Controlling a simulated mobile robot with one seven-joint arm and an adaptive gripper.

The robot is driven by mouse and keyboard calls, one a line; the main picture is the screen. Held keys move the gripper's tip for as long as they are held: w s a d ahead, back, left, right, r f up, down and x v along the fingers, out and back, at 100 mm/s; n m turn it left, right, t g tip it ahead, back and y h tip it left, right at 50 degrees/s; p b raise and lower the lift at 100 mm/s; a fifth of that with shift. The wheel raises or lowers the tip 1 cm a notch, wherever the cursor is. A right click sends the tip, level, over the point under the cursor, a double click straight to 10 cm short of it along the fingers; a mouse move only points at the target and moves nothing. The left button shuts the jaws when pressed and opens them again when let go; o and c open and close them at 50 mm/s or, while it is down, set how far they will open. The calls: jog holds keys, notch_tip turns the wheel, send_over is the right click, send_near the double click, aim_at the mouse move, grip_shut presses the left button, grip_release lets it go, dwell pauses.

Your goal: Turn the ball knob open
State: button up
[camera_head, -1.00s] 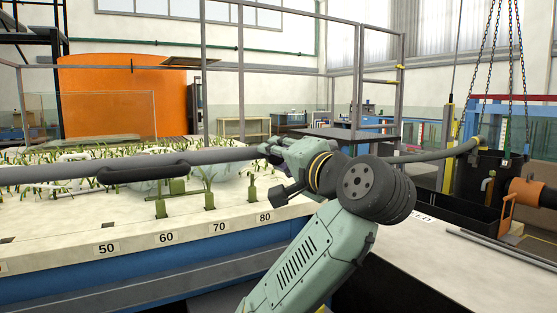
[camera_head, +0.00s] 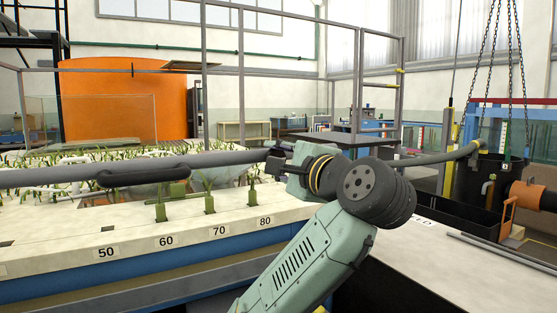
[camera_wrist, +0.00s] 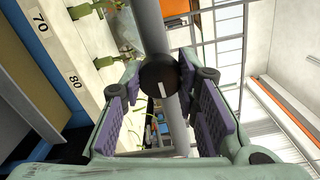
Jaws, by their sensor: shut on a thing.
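The ball knob (camera_wrist: 157,86) is a round dark knob with a short white mark on its face. In the wrist view it sits between the fingertips of my gripper (camera_wrist: 160,77), with the grey pipe (camera_wrist: 150,28) running behind it. The purple-padded fingers are shut on the knob from both sides. In the head view my gripper (camera_head: 280,168) is at the pipe (camera_head: 220,158), near the right end of the bench. There the knob is mostly hidden by the gripper and I cannot make it out clearly.
The pipe carries a black sleeve (camera_head: 145,175) to the left. Below it is a pale bench (camera_head: 120,222) with green plants (camera_head: 209,196) and number labels. A black tub (camera_head: 490,185) and hanging chains (camera_head: 508,80) stand at the right. A pale tabletop (camera_head: 440,265) lies at lower right.

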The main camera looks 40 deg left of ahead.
dwell(0.3)
jog(key=o, duration=1.2)
jog(key=shift+c, duration=0.2)
jog(key=shift+t, duration=0.3)
jog(key=v, duration=0.5)
jog(key=shift+w+r, duration=0.3)
jog(key=shift+r, duration=0.05)
send_near(280, 155)
jog(key=shift+s+d+f, duration=0.15)
jog(key=shift+s+d, duration=0.15)
jog(key=shift+d, duration=0.2)
jog(key=shift+s+d+f, duration=0.15)
jog(key=shift+s+d, duration=0.1)
jog(key=shift+d, duration=0.3)
